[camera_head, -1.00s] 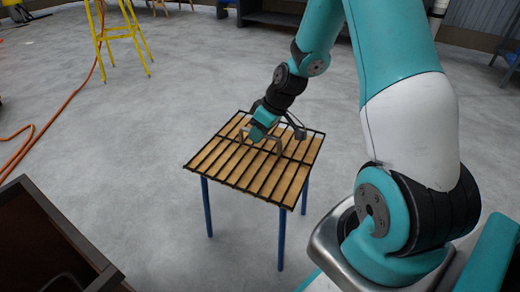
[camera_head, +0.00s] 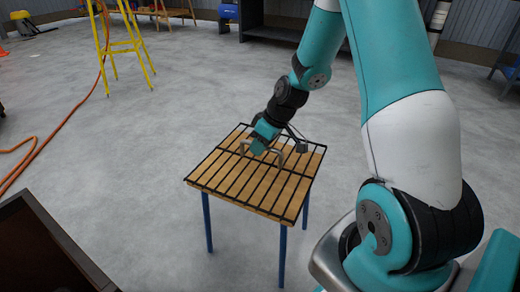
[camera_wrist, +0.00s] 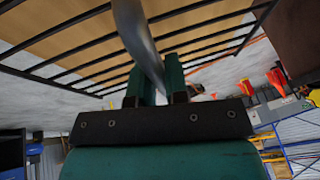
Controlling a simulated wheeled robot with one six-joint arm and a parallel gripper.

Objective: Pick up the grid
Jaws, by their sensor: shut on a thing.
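The grid (camera_head: 215,178) is a flat rack of dark parallel bars with a pale metal handle (camera_head: 275,150) on top. It is over the wooden top of a small table with blue legs (camera_head: 282,255). My gripper (camera_head: 256,146) is shut on the handle of the grid, above the middle of the rack. In the wrist view the handle (camera_wrist: 137,35) runs down between my teal fingers (camera_wrist: 155,85). The bars (camera_wrist: 60,48) there show wood behind some and grey floor behind others. I cannot tell whether the grid touches the tabletop.
A dark open box (camera_head: 40,245) stands at the lower left. A yellow stepladder (camera_head: 125,45) and an orange hose (camera_head: 60,130) are farther back on the left. A dark shelf unit (camera_head: 270,25) stands at the back wall. Grey floor around the table is clear.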

